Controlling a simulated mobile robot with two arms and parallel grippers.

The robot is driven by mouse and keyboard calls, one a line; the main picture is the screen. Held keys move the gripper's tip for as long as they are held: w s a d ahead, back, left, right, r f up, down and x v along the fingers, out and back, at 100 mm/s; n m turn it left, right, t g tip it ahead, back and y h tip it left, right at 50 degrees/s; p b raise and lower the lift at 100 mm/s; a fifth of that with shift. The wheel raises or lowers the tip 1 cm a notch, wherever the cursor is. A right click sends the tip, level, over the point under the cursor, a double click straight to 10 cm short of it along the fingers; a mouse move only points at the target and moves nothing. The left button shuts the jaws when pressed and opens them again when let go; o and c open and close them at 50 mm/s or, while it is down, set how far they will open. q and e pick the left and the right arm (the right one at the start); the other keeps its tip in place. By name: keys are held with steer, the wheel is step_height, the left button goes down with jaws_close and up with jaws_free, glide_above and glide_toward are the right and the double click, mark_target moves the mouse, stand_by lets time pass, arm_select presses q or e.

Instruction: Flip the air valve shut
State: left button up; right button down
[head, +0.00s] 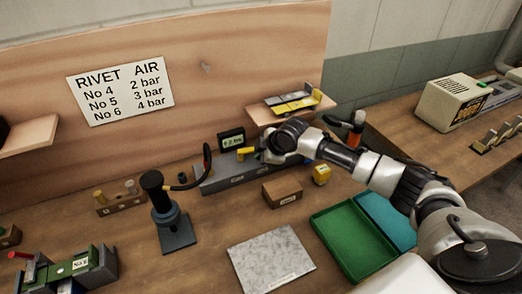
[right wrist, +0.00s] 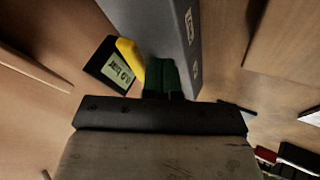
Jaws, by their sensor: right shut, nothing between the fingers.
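The air valve's yellow lever (head: 245,152) stands at the long grey air unit (head: 234,178) by the back board. It also shows in the right wrist view (right wrist: 129,52), slanting beside a dark display (right wrist: 112,66). My right gripper (head: 258,156) is at the grey unit, just right of the lever. In the wrist view its dark green fingertips (right wrist: 162,75) are together and empty, beside the lever's lower end and against or near the grey unit. I cannot tell whether they touch the lever. My left gripper is not in view.
A black tool (head: 168,208) with a hose stands left of the unit. A brown box (head: 282,193), a small yellow block (head: 321,174), a grey plate (head: 271,262) and green (head: 352,243) and teal (head: 388,218) trays lie in front. A small shelf (head: 287,113) overhangs my right gripper.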

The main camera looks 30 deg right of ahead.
steer(key=shift+w+d, duration=0.1)
steer(key=shift+w, duration=0.4)
